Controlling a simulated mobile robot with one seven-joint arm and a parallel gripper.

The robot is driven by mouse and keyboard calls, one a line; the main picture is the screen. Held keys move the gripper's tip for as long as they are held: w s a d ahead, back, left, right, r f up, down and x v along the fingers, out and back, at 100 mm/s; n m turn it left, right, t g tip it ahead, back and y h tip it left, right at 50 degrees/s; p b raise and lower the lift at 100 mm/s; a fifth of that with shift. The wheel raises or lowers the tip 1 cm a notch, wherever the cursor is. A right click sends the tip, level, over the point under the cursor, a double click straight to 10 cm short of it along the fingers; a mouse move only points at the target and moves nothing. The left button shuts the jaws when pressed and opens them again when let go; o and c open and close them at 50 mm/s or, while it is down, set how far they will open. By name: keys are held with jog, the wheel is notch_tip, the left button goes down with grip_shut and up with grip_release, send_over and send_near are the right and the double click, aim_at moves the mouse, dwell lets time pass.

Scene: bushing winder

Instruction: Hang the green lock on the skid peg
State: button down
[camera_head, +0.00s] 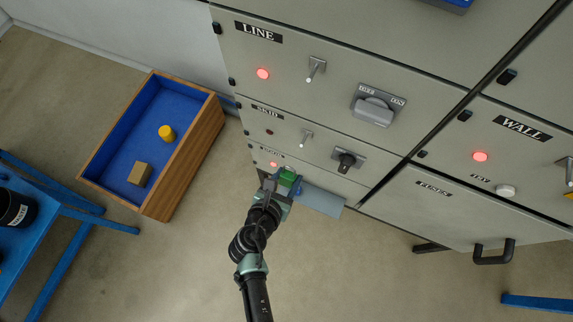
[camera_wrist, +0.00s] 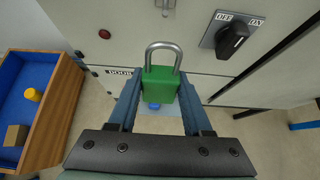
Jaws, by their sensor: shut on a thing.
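The green lock (camera_wrist: 160,88) with its grey shackle pointing up is held between the fingers of my gripper (camera_wrist: 160,105). In the head view, the lock (camera_head: 288,175) shows as a small green block at the end of my gripper (camera_head: 284,183). The skid peg (camera_head: 306,138) is a metal pin on the SKID panel, above and slightly right of the lock in the head view. In the wrist view, the peg (camera_wrist: 165,5) shows at the top edge, above the shackle and apart from it. No other lock is visible on the peg.
A LINE peg (camera_head: 315,68) and rotary switch (camera_head: 374,107) are above; the SKID switch (camera_head: 347,160) is right of the peg. A grey-blue ledge (camera_head: 320,201) juts out low. A wooden bin (camera_head: 209,128) with yellow and brown blocks stands left. Floor below is open.

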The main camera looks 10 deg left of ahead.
jog(key=shift+w+d+f+b, duration=0.25)
jog(key=shift+w+d+b, duration=0.2)
jog(key=shift+w, duration=1)
jog(key=shift+w+d+f+b, duration=0.25)
jog(key=shift+w+d, duration=0.25)
jog(key=shift+w, duration=0.95)
jog(key=shift+w+d+f+b, duration=0.2)
jog(key=shift+w+d+b, duration=0.25)
jog(key=shift+w, duration=1)
jog(key=shift+f, duration=0.1)
jog(key=shift+c, duration=1.2)
grip_release()
